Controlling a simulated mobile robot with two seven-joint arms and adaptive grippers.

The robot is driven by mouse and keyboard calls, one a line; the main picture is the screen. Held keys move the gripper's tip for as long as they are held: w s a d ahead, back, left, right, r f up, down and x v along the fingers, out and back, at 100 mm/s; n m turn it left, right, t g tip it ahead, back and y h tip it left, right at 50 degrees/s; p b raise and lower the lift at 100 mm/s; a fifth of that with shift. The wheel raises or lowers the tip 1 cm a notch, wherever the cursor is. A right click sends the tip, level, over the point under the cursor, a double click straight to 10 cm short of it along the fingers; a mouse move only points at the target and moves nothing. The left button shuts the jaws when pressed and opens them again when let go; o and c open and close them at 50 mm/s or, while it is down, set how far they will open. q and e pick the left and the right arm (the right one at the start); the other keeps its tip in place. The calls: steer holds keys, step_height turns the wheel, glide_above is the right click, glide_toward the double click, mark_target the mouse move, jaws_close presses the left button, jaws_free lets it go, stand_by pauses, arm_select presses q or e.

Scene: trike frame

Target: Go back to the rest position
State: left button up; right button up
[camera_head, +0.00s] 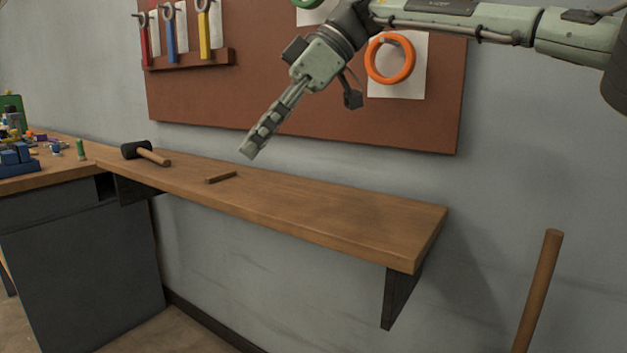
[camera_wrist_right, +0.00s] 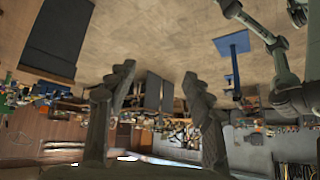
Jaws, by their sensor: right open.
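My right gripper (camera_head: 254,148) reaches in from the upper right in the head view. It hangs in the air above the wooden wall shelf (camera_head: 330,212), in front of the brown pegboard, and points down and left. In the right wrist view its two fingers (camera_wrist_right: 160,85) stand apart with nothing between them. My left gripper does not show in the head view. A green arm, which I take to be mine, shows at the right of the right wrist view.
On the shelf lie a black-headed mallet (camera_head: 150,153) and a small brown bar (camera_head: 221,177). Wrenches hang on the pegboard (camera_head: 300,130), with an orange ring (camera_head: 390,59). A workbench (camera_head: 70,185) with small parts stands at left. A wooden pole (camera_head: 540,290) stands at right.

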steer(key=a+f+y, duration=0.5)
steer(key=a+y, duration=0.1)
steer(key=a, duration=0.2)
steer(key=a+f+y, duration=0.4)
steer(key=a+y, duration=0.1)
steer(key=a, duration=0.3)
steer(key=w+d+f+m+t+h, duration=0.3)
steer(key=w+d+f+m+t, duration=0.65)
steer(key=t, duration=0.65)
steer(key=s+d+f+m+t+h, duration=0.1)
steer(key=d+f+m+h, duration=0.65)
steer(key=d+f, duration=0.65)
steer(key=s+d+f+m+g+h, duration=0.1)
steer(key=s+d+f+g+h, duration=0.15)
steer(key=s+d+f, duration=0.4)
steer(key=s+d+f+g+h, duration=0.1)
steer(key=s+d+f+h, duration=0.25)
steer(key=f, duration=0.55)
steer(key=s+d+f+m+g+h, duration=0.1)
steer(key=s+d+f+g+h, duration=0.1)
steer(key=s+d+f, duration=0.45)
steer(key=s+d+f+g+h, duration=0.1)
steer(key=s+d+f+g, duration=0.2)
steer(key=s, duration=0.6)
steer(key=s+d+f+n+g+h, duration=0.1)
steer(key=s+d+f+g, duration=0.2)
steer(key=s+d+f, duration=0.4)
steer(key=s, duration=0.3)
steer(key=shift+d+f, duration=0.35)
steer(key=shift+d, duration=0.05)
